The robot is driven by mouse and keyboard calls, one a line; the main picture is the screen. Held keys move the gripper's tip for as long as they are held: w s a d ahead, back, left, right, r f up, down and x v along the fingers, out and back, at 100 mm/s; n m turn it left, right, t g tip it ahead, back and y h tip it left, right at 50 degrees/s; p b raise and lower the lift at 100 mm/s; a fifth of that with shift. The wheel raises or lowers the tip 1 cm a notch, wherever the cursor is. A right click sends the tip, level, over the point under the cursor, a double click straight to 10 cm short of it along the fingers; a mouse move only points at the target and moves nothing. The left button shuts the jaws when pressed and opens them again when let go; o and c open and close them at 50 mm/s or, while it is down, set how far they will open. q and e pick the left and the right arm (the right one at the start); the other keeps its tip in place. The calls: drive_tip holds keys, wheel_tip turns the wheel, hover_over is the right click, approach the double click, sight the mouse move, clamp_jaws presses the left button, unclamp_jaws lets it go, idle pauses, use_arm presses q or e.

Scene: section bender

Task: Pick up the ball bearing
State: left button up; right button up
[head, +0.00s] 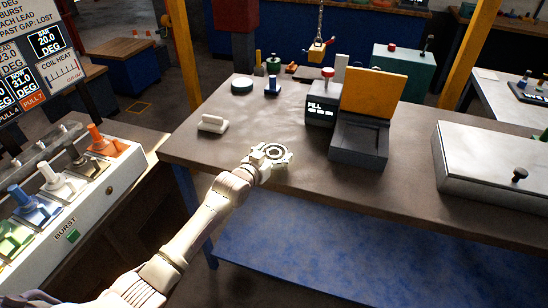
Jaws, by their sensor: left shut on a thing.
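My left arm reaches up from the bottom left over the front of the workbench (215,152). Its gripper (268,156) is at the bench's front edge, left of the dark machine. The gripper is shut on a pale round ring with a dark centre, the ball bearing (276,151). The gripper covers part of the ring, and I cannot tell whether the ring touches the bench top. My right gripper is not in view.
A white handled block (213,123) lies to the left on the bench. A grey metal box (492,170) is farther right. A lever console (60,205) is at left.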

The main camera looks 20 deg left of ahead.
sight(276, 153)
use_arm(q)
drive_tip(key=r, duration=0.3)
drive_tip(key=shift+d+r, duration=0.15)
drive_tip(key=shift+d, duration=0.15)
drive_tip(key=s+d+r+b, duration=0.2)
drive_tip(key=s+d+r, duration=0.3)
drive_tip(key=d, duration=0.5)
drive_tip(key=s+a+n+y, duration=0.15)
drive_tip(key=s+a, duration=0.35)
drive_tip(key=s, duration=0.5)
drive_tip(key=s+a+n+y, duration=0.1)
drive_tip(key=s+a+y, duration=0.1)
drive_tip(key=s+a, duration=0.5)
drive_tip(key=w+d+m+h, duration=0.1)
drive_tip(key=w+d, duration=0.5)
drive_tip(key=w, duration=0.3)
drive_tip(key=w+d+r+m+h, duration=0.1)
drive_tip(key=w+d+h, duration=0.1)
drive_tip(key=w+d, duration=0.4)
drive_tip(key=w, duration=0.3)
drive_tip(key=shift+d+r, duration=0.15)
drive_tip(key=shift+r, duration=0.1)
drive_tip(key=shift+m+h, duration=0.25)
